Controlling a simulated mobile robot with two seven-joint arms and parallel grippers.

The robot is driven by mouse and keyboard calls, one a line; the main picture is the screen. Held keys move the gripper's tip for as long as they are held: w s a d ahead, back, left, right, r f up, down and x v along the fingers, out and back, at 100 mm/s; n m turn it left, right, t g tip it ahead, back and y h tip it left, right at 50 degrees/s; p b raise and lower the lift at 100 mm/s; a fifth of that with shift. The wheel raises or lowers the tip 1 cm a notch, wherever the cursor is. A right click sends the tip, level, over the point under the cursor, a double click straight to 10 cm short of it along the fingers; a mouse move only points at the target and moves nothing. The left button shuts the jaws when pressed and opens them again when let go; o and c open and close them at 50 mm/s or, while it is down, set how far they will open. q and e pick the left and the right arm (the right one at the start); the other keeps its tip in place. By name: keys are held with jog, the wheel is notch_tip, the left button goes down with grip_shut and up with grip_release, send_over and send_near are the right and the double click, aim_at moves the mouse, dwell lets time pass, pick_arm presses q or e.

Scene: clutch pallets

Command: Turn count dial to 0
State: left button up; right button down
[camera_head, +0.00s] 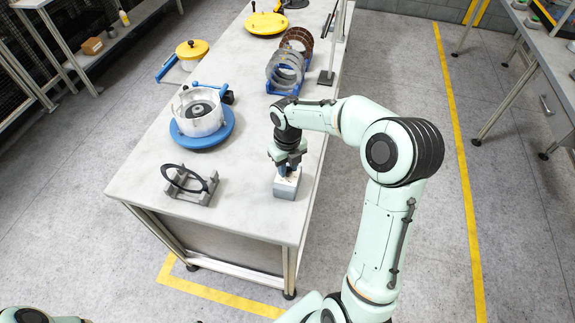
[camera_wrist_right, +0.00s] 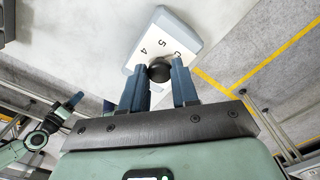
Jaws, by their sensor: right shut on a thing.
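The count dial is a small white-topped grey box (camera_head: 286,188) near the right edge of the bench. My right gripper (camera_head: 287,167) points down over it, and hides its knob in the head view. In the right wrist view the box (camera_wrist_right: 178,32) has a round black knob (camera_wrist_right: 159,72) and printed marks. I read 4 and 5, and a further mark beside the right finger is partly hidden. My right gripper (camera_wrist_right: 161,84) is shut on the knob, one blue finger at each side. Part of my left arm with bluish fingers (camera_wrist_right: 73,101) shows at the left there, too small to judge.
A black ring on a grey stand (camera_head: 190,186) is left of the dial. Behind it are a silver housing on a blue round base (camera_head: 203,137), a blue rack of discs (camera_head: 286,70) and a yellow disc (camera_head: 267,23). Bare bench top lies around the dial.

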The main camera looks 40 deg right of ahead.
aim_at(288, 170)
jog(key=c, duration=0.8)
grip_release()
jog(key=shift+c, duration=0.2)
notch_tip(288, 170, up, 13)
jog(key=shift+r, duration=0.2)
